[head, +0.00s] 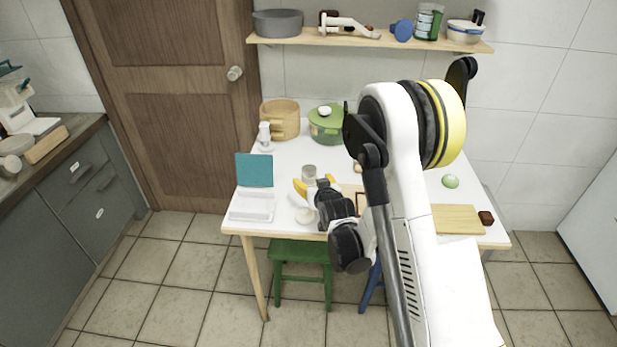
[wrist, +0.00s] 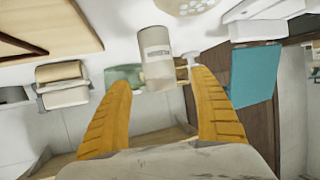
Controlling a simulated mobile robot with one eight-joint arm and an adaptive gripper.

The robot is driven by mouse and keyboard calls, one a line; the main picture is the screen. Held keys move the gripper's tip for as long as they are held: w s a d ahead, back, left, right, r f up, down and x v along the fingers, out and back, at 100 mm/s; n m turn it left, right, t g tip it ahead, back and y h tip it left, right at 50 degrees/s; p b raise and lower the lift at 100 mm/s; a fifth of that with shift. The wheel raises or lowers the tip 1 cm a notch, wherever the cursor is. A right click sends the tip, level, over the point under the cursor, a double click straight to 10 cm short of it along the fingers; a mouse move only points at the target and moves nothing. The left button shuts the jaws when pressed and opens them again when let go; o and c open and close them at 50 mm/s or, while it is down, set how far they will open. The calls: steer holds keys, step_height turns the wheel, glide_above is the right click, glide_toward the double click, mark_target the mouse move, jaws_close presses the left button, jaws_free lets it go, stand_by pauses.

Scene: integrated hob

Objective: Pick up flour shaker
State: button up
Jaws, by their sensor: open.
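The flour shaker, which I take to be the pale grey cylinder with a dark label (wrist: 157,57), stands in the wrist view just beyond my fingertips, between their lines. In the head view it is a small grey cylinder (head: 309,171) on the white table (head: 290,158). My gripper (head: 313,184) has yellow fingers and is open, low over the table on the near side of the shaker. In the wrist view my gripper (wrist: 161,78) has nothing clasped between its fingers. I cannot tell whether a finger touches the shaker.
A teal-lidded white box (head: 254,171) stands left of my gripper. A white bottle (head: 265,137), a wooden container (head: 280,119) and a green pot (head: 326,122) stand behind. A cutting board (head: 457,219) lies at right. My arm hides the table's middle. A shelf (head: 370,39) hangs above.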

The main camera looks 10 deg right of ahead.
mark_target(311, 179)
steer(key=shift+w+f, duration=0.35)
steer(key=shift+w, duration=0.25)
steer(key=b+x, duration=0.2)
steer(key=x, duration=0.2)
steer(key=shift+b, duration=0.3)
steer(key=shift+w, duration=0.3)
steer(key=c, duration=1.3)
steer(key=shift+r, duration=0.2)
steer(key=shift+c, duration=0.2)
